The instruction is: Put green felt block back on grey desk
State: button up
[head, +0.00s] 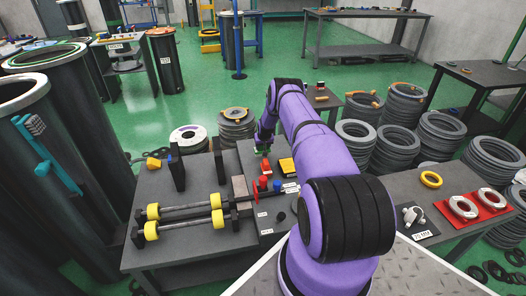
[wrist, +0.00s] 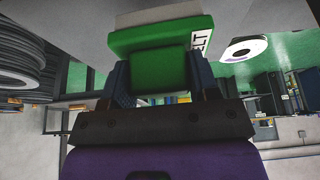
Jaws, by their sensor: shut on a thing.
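The green felt block (wrist: 160,38) is held between the two fingers of my gripper (wrist: 160,76) in the wrist view. A white label ending in "ELT" shows on its right side. In the head view my gripper (head: 262,149) is at the far edge of the grey desk (head: 222,208), and a bit of green shows at its tip. My arm hides part of the desk's right side. A pale grey surface lies against the block at the top of the wrist view; I cannot tell whether the block touches the desk.
A red object (head: 265,167) and a yellow object (head: 287,166) lie near the gripper. Two bars with yellow collars (head: 185,222) and a black upright block (head: 177,168) stand on the left. Stacked grey rings (head: 236,128) stand behind the desk.

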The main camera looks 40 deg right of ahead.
jog(key=shift+f, duration=1.6)
jog(key=shift+f, duration=0.15)
jog(key=o, duration=1)
jog(key=shift+a, duration=0.1)
jog(key=shift+o, duration=0.2)
